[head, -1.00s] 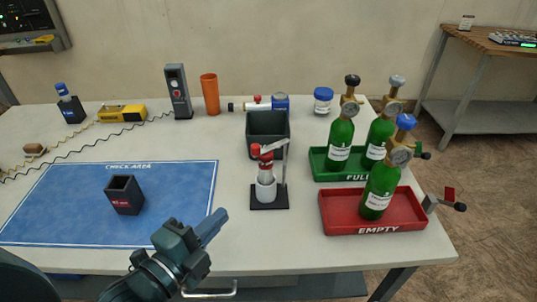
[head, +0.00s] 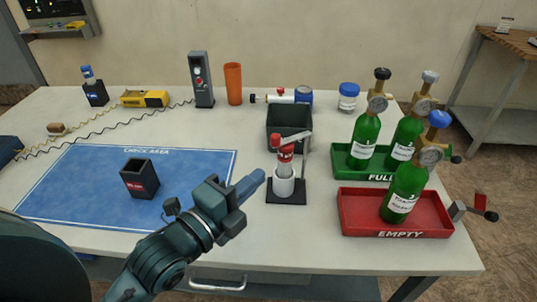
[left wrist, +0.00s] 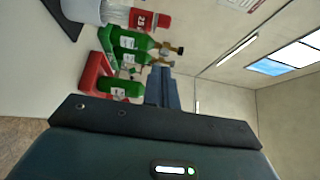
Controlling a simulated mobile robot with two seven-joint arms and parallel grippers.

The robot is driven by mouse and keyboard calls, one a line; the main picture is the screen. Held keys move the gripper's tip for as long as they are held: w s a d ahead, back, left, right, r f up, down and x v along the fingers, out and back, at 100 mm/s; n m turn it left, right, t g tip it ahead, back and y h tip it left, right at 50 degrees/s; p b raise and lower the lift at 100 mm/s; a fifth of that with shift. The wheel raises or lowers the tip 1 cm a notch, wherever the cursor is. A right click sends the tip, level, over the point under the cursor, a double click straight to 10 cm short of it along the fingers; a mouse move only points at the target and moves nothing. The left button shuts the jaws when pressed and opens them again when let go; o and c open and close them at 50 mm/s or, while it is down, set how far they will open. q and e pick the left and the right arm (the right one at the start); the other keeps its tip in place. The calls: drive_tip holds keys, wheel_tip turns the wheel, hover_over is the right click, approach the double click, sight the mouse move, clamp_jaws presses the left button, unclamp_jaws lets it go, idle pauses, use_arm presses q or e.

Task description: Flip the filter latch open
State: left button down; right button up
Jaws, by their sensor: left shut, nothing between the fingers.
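The filter stand has a black base (head: 287,197), a white cup (head: 285,186) and a red-and-white filter (head: 284,160) upright in it. A grey latch arm (head: 297,137) reaches from the rear post across the filter's top; whether it touches is unclear. My left gripper (head: 254,184) is shut and empty, just left of the cup and apart from it, pointing right. In the left wrist view its fingers (left wrist: 162,88) are together, with the cup (left wrist: 84,10) and the filter's red label (left wrist: 148,20) at the upper left. My right gripper is not in view.
A dark bin (head: 290,120) stands behind the filter. Green bottles stand in a green tray (head: 345,172) and a red tray (head: 352,225) at right. A black holder (head: 140,180) stands on the blue mat (head: 80,190). Bare table lies in front of the filter.

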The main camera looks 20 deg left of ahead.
use_arm(q)
drive_tip(key=w+p, duration=0.1)
drive_tip(key=w, duration=0.7)
drive_tip(key=shift+w, duration=0.3)
